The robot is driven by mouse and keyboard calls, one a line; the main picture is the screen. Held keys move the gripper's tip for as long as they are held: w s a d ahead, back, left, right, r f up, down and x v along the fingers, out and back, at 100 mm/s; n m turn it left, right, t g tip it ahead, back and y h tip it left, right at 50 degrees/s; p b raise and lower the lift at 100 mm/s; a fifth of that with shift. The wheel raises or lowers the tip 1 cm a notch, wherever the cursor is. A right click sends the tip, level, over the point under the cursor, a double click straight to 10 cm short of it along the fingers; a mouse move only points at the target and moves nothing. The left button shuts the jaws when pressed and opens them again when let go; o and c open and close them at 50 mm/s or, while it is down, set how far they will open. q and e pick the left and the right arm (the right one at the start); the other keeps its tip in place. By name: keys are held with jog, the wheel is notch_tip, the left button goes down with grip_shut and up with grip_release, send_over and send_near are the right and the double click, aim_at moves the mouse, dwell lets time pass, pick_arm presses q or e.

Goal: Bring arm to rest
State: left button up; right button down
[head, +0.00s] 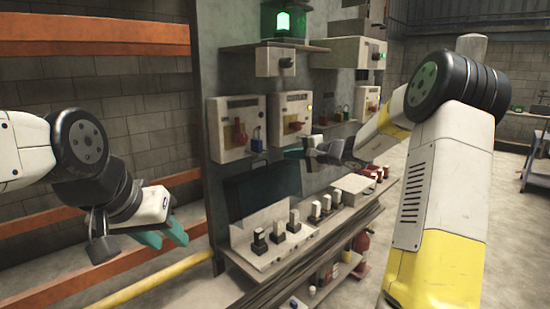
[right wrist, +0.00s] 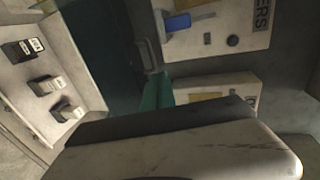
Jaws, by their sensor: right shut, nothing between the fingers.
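My right arm (head: 440,170) reaches in from the right in the head view, with its forearm bent toward the panel. My right gripper (head: 290,155) is shut and empty in front of the panel, above the sloped block of switches. In the right wrist view its teal fingers (right wrist: 157,92) show partly behind the dark gripper body and hold nothing. My left gripper (head: 168,236) hangs at the left, pointing down and to the right, with its teal fingers apart and nothing between them. It is clear of the panel.
A shelf (head: 280,265) below holds a sloped block with several switches (head: 276,234). Orange rack beams (head: 95,35) stand at left. Open floor lies right.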

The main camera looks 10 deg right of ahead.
jog(key=s+a+r+n+g+h, duration=0.1)
jog(key=s+a+r+n+g, duration=0.2)
jog(key=s, duration=0.8)
jog(key=s+a+n+g, duration=0.2)
jog(key=s+a+n, duration=0.3)
jog(key=s, duration=0.5)
jog(key=s+d+f+n+h, duration=0.1)
jog(key=s+d+f+h, duration=0.1)
jog(key=s, duration=0.8)
jog(key=s+d+f+n+h, duration=0.1)
jog(key=s+d+h, duration=0.3)
jog(key=s, duration=0.6)
jog(key=shift+s+d+f+n+g, duration=0.3)
jog(key=shift+s+d+f+n, duration=0.1)
jog(key=shift+d, duration=0.35)
jog(key=shift+r, duration=0.1)
